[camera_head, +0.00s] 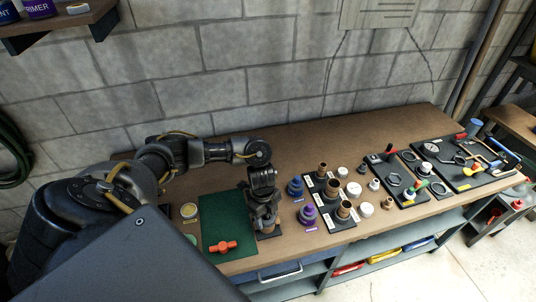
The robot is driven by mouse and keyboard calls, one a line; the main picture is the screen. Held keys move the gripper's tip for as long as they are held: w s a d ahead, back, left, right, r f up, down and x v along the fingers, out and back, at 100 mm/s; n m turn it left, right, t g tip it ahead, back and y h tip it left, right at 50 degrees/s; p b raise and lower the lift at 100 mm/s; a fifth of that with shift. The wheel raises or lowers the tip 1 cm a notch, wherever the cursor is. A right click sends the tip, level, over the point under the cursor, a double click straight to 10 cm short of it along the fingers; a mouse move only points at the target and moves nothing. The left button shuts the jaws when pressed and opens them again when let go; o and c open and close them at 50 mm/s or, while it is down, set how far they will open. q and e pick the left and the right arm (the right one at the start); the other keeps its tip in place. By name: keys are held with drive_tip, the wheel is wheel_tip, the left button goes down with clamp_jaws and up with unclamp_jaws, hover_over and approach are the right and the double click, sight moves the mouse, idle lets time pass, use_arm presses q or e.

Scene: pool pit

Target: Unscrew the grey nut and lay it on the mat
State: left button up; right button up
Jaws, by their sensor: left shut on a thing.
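The green mat (213,231) lies flat on the workbench, left of my left gripper. An orange part with side arms (222,246) lies on its front portion. My left gripper (265,224) points down just right of the mat, over a small dark fixture (270,235). Its jaws are shut at the top of this fixture, where the grey nut is. The fingers hide the nut, so I cannot tell how far it is threaded. My right gripper is not in view.
Blue (295,187) and purple (307,215) cans stand right of the gripper, beside black boards with brown fittings (343,210). A yellow-lidded tin (189,211) stands left of the mat. The mat's upper part is bare. A block wall closes the back.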

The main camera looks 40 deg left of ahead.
use_arm(q)
drive_tip(key=shift+w+r, duration=0.3)
drive_tip(key=shift+r, duration=0.25)
drive_tip(key=shift+c, duration=0.6)
drive_tip(key=shift+s+d+r, duration=0.1)
drive_tip(key=shift+s+r, duration=0.25)
drive_tip(key=shift+r, duration=0.5)
drive_tip(key=shift+s+d+r, duration=0.1)
drive_tip(key=shift+d+r, duration=0.05)
drive_tip(key=shift+r, duration=0.5)
drive_tip(key=shift+w+a+r, duration=0.3)
drive_tip(key=shift+w, duration=0.05)
drive_tip(key=shift+s+r, duration=0.1)
drive_tip(key=shift+r, duration=0.15)
drive_tip(key=shift+s+d+r, duration=0.15)
drive_tip(key=shift+r, duration=0.5)
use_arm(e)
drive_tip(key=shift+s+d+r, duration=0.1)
